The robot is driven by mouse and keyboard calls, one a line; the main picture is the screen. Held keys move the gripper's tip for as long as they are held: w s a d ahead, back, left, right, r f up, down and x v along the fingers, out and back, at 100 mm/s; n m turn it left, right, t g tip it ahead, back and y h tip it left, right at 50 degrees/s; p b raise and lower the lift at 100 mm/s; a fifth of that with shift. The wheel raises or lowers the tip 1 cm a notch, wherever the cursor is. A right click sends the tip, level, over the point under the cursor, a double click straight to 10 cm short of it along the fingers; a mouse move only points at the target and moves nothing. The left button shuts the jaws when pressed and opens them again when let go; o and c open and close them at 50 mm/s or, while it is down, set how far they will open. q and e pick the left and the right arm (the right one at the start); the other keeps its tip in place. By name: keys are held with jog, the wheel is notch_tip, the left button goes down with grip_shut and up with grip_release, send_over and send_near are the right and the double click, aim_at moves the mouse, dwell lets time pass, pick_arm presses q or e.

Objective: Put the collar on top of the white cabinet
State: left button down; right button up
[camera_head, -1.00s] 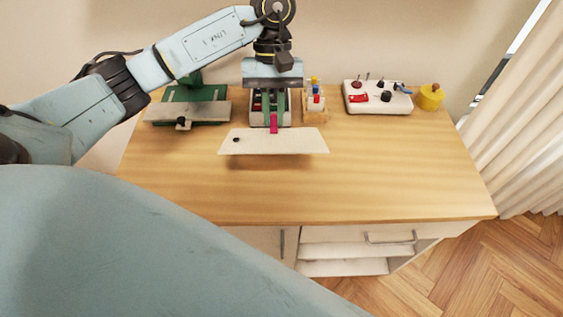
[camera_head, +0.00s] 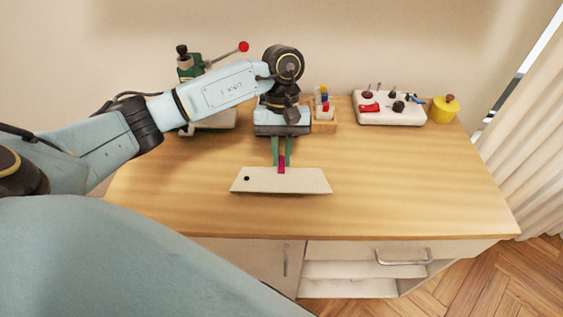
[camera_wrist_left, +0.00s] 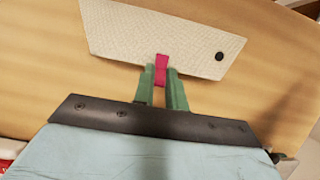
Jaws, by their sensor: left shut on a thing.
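The collar (camera_head: 305,182) is a flat cream piece with slanted ends, a dark button at one end and a pink tab (camera_head: 281,165). My left gripper (camera_head: 281,160) is shut on the pink tab from behind, its green fingers on either side; the wrist view shows this grip on the collar (camera_wrist_left: 125,36) too. The collar is over the wooden top, near its front middle; I cannot tell if it touches. The cabinet (camera_head: 245,255) has a whitish front and a wooden top (camera_head: 430,185). My right gripper is not in view.
A green press with a red-knobbed lever (camera_head: 243,47) stands at the back left, partly behind my arm. A small wooden spool rack (camera_head: 324,126), a white tray (camera_head: 390,120) and a yellow pot (camera_head: 445,110) line the back. The right of the top is clear.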

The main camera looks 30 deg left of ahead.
aim_at(281, 162)
pick_arm(q)
jog(key=shift+f, duration=1.6)
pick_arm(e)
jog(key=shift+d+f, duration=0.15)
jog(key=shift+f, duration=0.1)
pick_arm(q)
jog(key=shift+f+b, duration=0.1)
jog(key=shift+b, duration=0.2)
jog(key=c, duration=1.4)
grip_release()
jog(key=shift+c, duration=0.2)
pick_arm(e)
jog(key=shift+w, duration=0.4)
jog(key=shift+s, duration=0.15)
pick_arm(q)
jog(key=shift+r, duration=0.2)
jog(key=v, duration=1.2)
jog(key=shift+p, duration=0.4)
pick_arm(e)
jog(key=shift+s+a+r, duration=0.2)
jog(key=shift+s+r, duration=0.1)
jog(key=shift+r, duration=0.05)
